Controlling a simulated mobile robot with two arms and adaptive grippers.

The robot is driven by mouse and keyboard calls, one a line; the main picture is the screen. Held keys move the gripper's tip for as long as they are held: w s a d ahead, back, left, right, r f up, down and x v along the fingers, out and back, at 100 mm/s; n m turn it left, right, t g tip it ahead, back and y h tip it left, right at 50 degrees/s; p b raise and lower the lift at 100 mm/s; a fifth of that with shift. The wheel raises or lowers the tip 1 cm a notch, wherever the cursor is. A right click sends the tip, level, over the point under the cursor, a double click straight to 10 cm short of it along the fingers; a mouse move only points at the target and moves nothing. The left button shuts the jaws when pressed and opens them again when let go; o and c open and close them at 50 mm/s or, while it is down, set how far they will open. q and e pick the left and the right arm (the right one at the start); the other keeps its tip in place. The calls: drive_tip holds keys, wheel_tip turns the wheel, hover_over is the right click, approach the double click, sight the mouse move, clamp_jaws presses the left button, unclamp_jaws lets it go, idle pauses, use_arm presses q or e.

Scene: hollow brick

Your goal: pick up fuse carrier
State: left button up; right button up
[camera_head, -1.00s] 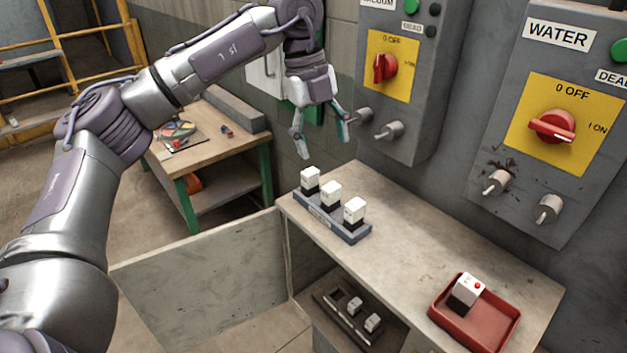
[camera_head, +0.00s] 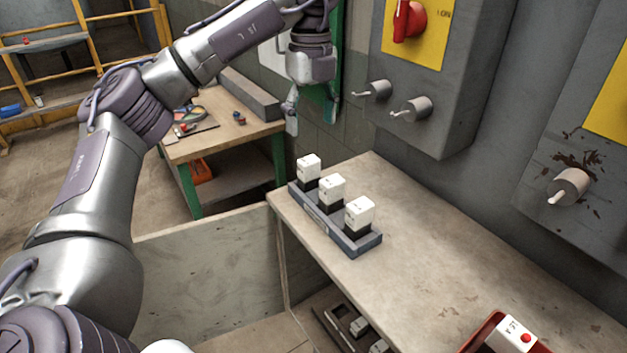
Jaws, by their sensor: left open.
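Three white fuse carriers with black lower parts, a rear one (camera_head: 309,167), a middle one (camera_head: 331,188) and a front one (camera_head: 359,213), stand upright in a row in a grey rack (camera_head: 318,222) on the bench. Another white block with a red dot (camera_head: 514,336) lies in a red tray (camera_head: 480,333) at the bottom right, partly cut off. My left gripper (camera_head: 303,108) hangs pointing down, open and empty, above and behind the rack. Only one finger shows clearly. My right gripper is not in view.
The bench top (camera_head: 430,240) is clear between rack and tray. A grey wall box with a red switch (camera_head: 409,20) and metal plugs (camera_head: 410,109) overhangs its back. A lower shelf holds a dark rack (camera_head: 335,325) with white blocks. A wooden side table (camera_head: 235,138) stands behind.

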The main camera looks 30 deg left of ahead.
sight(309, 160)
use_arm(q)
drive_tip(key=f, duration=0.3)
drive_tip(key=s+f, duration=0.1)
drive_tip(key=f, duration=0.1)
drive_tip(key=shift+a+f, duration=0.1)
drive_tip(key=shift+f, duration=0.2)
drive_tip(key=shift+w+f, duration=0.15)
drive_tip(key=shift+f, duration=0.1)
drive_tip(key=f, duration=0.2)
drive_tip(key=f+p, duration=0.1)
drive_tip(key=f, duration=0.1)
drive_tip(key=shift+s+d+p, duration=0.2)
drive_tip(key=shift+s+p, duration=0.1)
drive_tip(key=shift+s, duration=0.1)
drive_tip(key=shift+f, duration=0.65)
drive_tip(key=c, duration=1.3)
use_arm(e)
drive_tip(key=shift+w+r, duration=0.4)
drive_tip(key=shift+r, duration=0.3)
use_arm(q)
drive_tip(key=shift+r, duration=0.1)
